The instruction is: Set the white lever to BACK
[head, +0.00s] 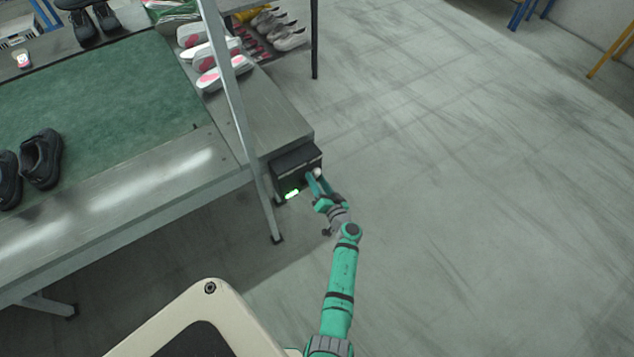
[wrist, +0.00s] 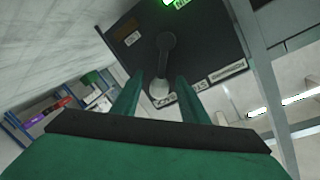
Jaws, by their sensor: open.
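A dark control box (head: 290,170) is mounted at the end of the metal bench, with a lit green display (head: 292,193) on its face. In the wrist view the lever is a dark arm (wrist: 166,58) ending in a white knob (wrist: 159,89). The knob also shows in the head view (head: 317,173), right at my fingertips. My gripper (head: 314,179) is open. In the wrist view its two green fingers (wrist: 160,82) stand on either side of the knob; I cannot tell whether they touch it. Small pale labels (wrist: 190,96) lie beside the knob, too small to read surely.
The bench (head: 110,215) with its green mat (head: 100,90) fills the left, with dark shoes (head: 40,160) on it. A slanted metal post (head: 230,85) stands close left of the box. Pale shoes (head: 222,72) lie behind. Open floor (head: 480,200) lies to the right.

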